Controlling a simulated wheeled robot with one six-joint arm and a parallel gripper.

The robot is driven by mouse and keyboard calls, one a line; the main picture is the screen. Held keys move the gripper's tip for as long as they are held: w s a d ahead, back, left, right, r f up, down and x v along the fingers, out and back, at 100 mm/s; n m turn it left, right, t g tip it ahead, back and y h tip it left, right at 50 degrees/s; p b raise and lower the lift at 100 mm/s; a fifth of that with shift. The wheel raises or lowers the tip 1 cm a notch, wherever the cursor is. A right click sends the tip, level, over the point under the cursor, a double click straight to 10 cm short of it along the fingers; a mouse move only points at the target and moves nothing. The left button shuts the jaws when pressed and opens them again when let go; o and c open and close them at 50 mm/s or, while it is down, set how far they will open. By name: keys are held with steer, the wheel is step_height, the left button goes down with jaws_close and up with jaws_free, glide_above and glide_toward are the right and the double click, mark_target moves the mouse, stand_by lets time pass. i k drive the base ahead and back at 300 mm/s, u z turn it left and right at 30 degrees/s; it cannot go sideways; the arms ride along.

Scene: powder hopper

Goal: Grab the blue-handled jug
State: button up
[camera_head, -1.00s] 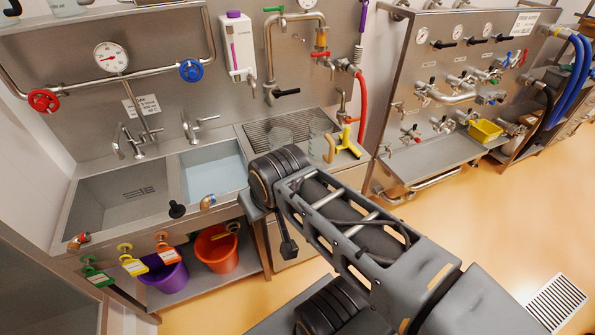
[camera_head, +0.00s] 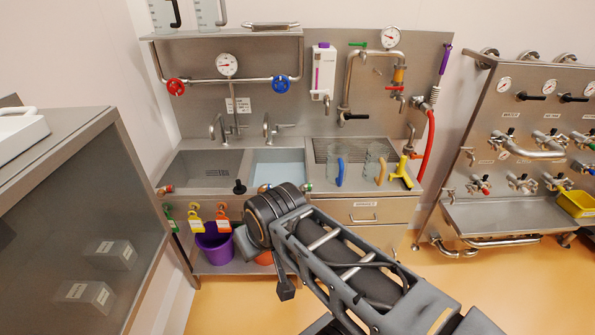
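The blue-handled jug (camera_head: 329,163) is clear and stands on the ribbed steel drainboard right of the sink. Its blue handle faces the front. A second clear jug (camera_head: 373,161) with an amber handle stands to its right, a small gap apart. My arm crosses the lower middle of the picture, below and in front of the sink unit. The blue-handled jug is unobstructed by my arm.
A yellow squeegee-like tool (camera_head: 402,171) lies right of the jugs, near a red hose (camera_head: 426,147). Two sink basins are on the left. Two jugs with dark handles (camera_head: 206,14) stand on the upper shelf. A purple bucket (camera_head: 214,246) is below. Open floor lies at right.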

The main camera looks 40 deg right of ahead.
mark_target(338, 168)
steer(key=u, duration=3.35)
steer(key=k, duration=1.75)
steer(key=z, duration=1.5)
